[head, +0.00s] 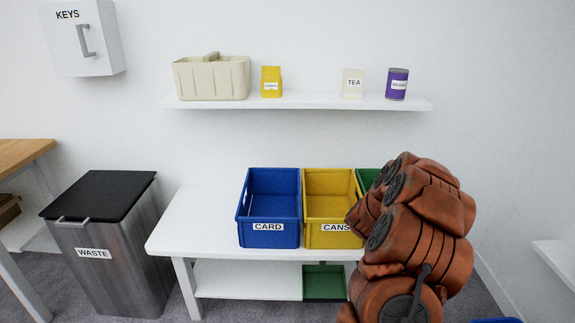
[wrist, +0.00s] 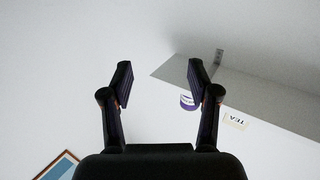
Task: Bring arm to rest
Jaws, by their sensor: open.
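My gripper (wrist: 157,82) shows in the wrist view with its two dark fingers spread apart and nothing between them. In the head view my reddish-brown arm is folded at the right, in front of the bench. It hides much of the green bin and part of the yellow bin. My gripper cannot be made out in the head view.
A blue CARD bin (head: 269,208), yellow CANS bin (head: 330,210) and green bin (head: 368,181) stand on a white bench (head: 185,228). A wall shelf (head: 300,100) holds a basket (head: 211,79), yellow packet (head: 271,82), TEA box (head: 353,84) and purple tin (head: 396,85). A WASTE bin (head: 110,260) stands left.

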